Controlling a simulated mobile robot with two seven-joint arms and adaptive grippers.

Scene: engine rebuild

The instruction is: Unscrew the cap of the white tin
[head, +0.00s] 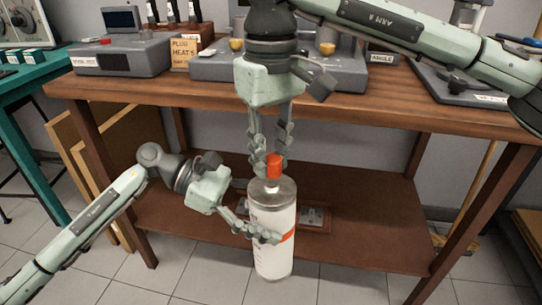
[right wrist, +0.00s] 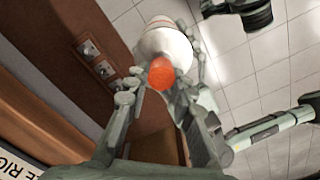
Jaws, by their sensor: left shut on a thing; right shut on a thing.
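The white tin (head: 272,258) is a tall upright cylinder with a grey metal shoulder and an orange band. It is held in front of the wooden bench's lower shelf. Its orange cap (head: 274,167) sits at the top of the tin. My left gripper (head: 262,236) is shut around the tin's body at the orange band. My right gripper (head: 266,165) points down from above and is shut on the cap. In the right wrist view the cap (right wrist: 161,73) is between the fingertips, with the tin (right wrist: 165,42) behind it. Whether the cap is still threaded on cannot be told.
The wooden bench top (head: 160,92) lies behind, with grey fixtures and a "PLUG HEATS" sign (head: 186,53). The lower shelf (head: 370,215) carries a grey socket-like panel (head: 312,216) close behind the tin. A teal table (head: 35,85) stands at left. The tiled floor in front is clear.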

